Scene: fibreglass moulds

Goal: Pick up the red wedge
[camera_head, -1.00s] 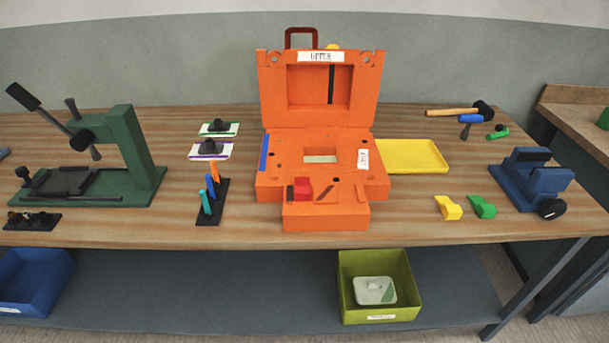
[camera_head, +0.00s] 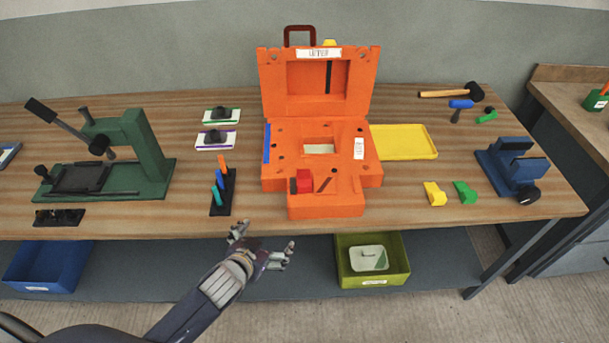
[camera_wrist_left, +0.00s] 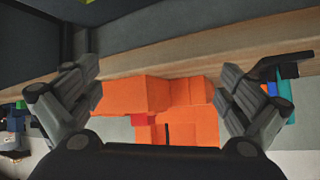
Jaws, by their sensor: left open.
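The red wedge (camera_head: 304,181) is a small red block on the front part of the open orange mould (camera_head: 326,205), at its left side. It also shows as a small red patch in the left wrist view (camera_wrist_left: 143,120), partly hidden. My left gripper (camera_head: 266,243) is in front of the table's front edge, below and to the left of the red wedge and apart from it. Its fingers are spread, open and empty; they also show at both sides of the left wrist view (camera_wrist_left: 160,95). My right gripper is not in view.
A black rack with coloured pens (camera_head: 228,199) stands left of the mould. A green press (camera_head: 148,150) is farther left. A yellow tray (camera_head: 434,156), yellow wedge (camera_head: 435,194), green wedge (camera_head: 465,192) and blue vise (camera_head: 515,168) are right. A green bin (camera_head: 402,268) is on the lower shelf.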

